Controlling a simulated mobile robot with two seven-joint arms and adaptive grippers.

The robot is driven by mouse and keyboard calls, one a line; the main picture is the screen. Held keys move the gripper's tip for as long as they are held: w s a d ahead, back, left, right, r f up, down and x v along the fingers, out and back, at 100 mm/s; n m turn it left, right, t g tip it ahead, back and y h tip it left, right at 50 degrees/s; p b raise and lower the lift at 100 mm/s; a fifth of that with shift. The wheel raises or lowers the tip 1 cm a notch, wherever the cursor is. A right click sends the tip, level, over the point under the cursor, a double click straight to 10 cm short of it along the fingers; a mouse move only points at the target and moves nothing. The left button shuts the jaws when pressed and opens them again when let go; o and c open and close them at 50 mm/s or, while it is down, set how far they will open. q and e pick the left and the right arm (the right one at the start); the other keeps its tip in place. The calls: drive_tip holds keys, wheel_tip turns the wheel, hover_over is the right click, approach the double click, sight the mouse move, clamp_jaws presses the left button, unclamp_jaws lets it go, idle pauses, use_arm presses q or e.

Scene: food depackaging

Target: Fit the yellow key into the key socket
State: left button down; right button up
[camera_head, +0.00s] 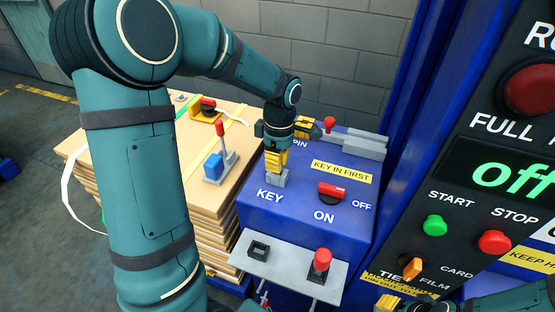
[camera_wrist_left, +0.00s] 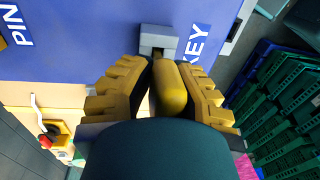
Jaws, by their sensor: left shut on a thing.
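The yellow key (camera_wrist_left: 169,88) is between the yellow fingers of my left gripper (camera_wrist_left: 160,84) in the left wrist view. The gripper is shut on it. The grey key socket (camera_wrist_left: 158,40) is just beyond the key's far end. In the head view the left gripper (camera_head: 276,160) points down over the grey key socket (camera_head: 277,179), beside the KEY label on the blue box. The fingers hide the key there. I cannot tell whether its tip touches or enters the socket. My right gripper (camera_head: 390,303) shows only partly at the bottom edge, and its opening is unclear.
A red ON/OFF switch (camera_head: 331,192) is on the blue box (camera_head: 300,214), right of the socket. A red-knobbed pin (camera_head: 329,124) stands behind. A grey shelf (camera_head: 288,268) with a red-topped knob (camera_head: 321,262) is in front. Stacked boards (camera_head: 193,198) lie left; a control panel (camera_head: 490,190) stands right.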

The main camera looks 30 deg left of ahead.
use_arm(q)
drive_tip(key=shift+f+b, duration=0.85)
drive_tip(key=shift+f, duration=0.35)
use_arm(e)
drive_tip(key=shift+f, duration=0.85)
use_arm(q)
drive_tip(key=c, duration=0.9)
unclamp_jaws()
wheel_tip(320, 180, up, 12)
drive_tip(key=w, duration=0.1)
drive_tip(key=shift+w+a, duration=0.1)
